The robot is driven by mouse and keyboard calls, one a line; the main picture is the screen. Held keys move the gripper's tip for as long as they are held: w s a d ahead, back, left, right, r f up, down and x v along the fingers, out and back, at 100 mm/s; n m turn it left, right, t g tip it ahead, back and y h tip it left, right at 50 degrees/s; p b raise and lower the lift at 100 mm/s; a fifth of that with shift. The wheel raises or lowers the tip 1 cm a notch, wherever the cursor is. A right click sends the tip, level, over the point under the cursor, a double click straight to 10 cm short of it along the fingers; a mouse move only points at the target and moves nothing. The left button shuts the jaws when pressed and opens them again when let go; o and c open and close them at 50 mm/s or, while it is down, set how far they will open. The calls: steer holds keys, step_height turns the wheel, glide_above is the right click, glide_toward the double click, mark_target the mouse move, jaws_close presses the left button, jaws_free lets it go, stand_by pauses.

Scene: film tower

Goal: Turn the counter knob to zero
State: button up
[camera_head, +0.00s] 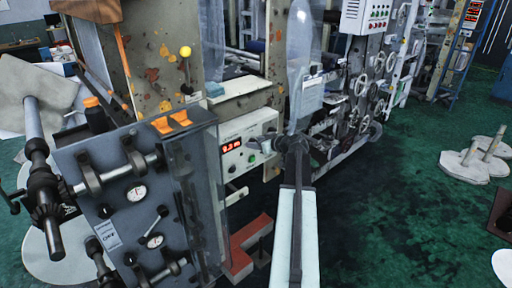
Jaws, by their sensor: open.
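The counter is a pale box (240,128) with a lit red display (232,146) on its front, near the middle of the view. A small green control (252,158) shows on its face, right of and below the display. The picture is too small to tell which control is the knob or where it points. My gripper (262,143) is open at the end of my arm, in front of the right part of the box face. It partly covers the controls there. I cannot tell whether it touches any of them.
A grey machine panel with gauges (137,193) and rollers stands at the left front. A red-brown base piece (247,245) lies below the counter. A machine with handwheels (362,85) stands behind my arm. The green floor (420,190) at right is largely open.

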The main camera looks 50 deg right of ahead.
jaws_close()
steer(key=shift+y, duration=0.3)
steer(key=shift+d+f+m+t+y+b, duration=0.15)
steer(key=shift+m+t+y+b, duration=0.7)
steer(key=shift+m+b, duration=1.1)
steer(key=shift+d+f+m+t+y+b, duration=0.15)
steer(key=shift+m+t+y+b, duration=0.2)
steer(key=shift+m+y+b, duration=1.55)
steer(key=shift+d+f+m+t+y+b, duration=0.15)
steer(key=shift+m+t+y+b, duration=0.65)
steer(key=shift+m, duration=2.05)
steer(key=shift+r+h+b, duration=0.1)
steer(key=shift+h+b, duration=0.25)
